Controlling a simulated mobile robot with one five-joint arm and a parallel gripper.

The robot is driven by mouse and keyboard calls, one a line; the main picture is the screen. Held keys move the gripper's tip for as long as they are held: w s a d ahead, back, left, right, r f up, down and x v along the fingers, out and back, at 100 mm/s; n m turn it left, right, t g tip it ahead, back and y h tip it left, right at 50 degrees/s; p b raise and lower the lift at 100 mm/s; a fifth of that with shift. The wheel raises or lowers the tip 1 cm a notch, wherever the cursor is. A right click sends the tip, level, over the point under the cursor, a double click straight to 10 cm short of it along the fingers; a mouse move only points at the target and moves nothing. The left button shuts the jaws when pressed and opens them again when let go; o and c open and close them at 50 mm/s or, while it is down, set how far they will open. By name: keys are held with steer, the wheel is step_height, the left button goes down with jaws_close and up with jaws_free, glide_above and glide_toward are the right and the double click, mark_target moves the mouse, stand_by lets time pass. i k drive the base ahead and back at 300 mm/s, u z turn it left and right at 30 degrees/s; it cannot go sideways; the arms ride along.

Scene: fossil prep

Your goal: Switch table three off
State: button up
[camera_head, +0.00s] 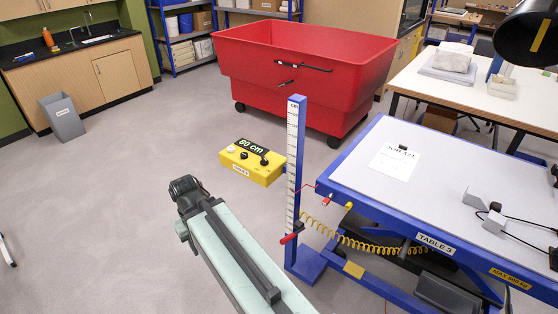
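A yellow control box (250,170) labelled "TABLE 3" stands out from a blue post. Its dark display (252,146) reads "80 cm" in green. A pale round button (231,149) sits at its left and a dark control (264,160) at its right; their settings are too small to tell. Table three (450,185), a blue-framed table with a grey top, stands right of the post and carries a "TABLE 3" label. My arm reaches up from the bottom, its dark upper end left of and below the box, apart from it. No gripper fingers show.
The blue post (296,150) has a cm scale and a red-tipped pointer low down. A coiled yellow cable (350,238) runs under table three. A large red wheeled bin (300,75) stands behind. A grey waste bin (62,117) is far left. Floor left of the box is clear.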

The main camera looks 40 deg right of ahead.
mark_target(264, 162)
steer(key=u, duration=0.15)
steer(key=i, duration=0.9)
steer(key=z, duration=0.1)
